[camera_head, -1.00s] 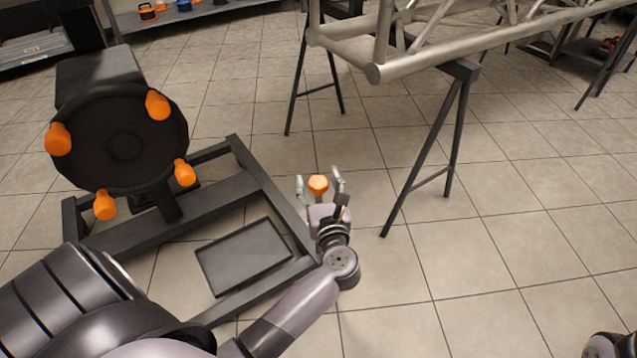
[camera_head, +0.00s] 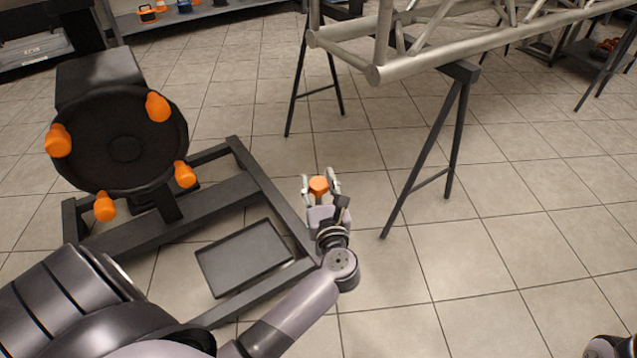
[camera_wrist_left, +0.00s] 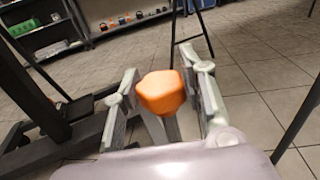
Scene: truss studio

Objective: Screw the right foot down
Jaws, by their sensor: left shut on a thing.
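An orange faceted knob (camera_head: 318,184) sits between the fingers of my left gripper (camera_head: 319,186), to the right of the black floor frame (camera_head: 262,190). In the left wrist view the knob (camera_wrist_left: 162,92) is large and central, with a short grey stem below it. The left gripper's fingers (camera_wrist_left: 163,100) stand on both sides of the knob, shut on it. The foot's lower end and its contact with the floor are hidden by my gripper.
The frame carries a round black head (camera_head: 122,146) with several orange knobs, and a shallow dark tray (camera_head: 245,257). A metal truss (camera_head: 455,48) rests on black trestles (camera_head: 425,165) at the right. Tiled floor lies open in front of the trestles.

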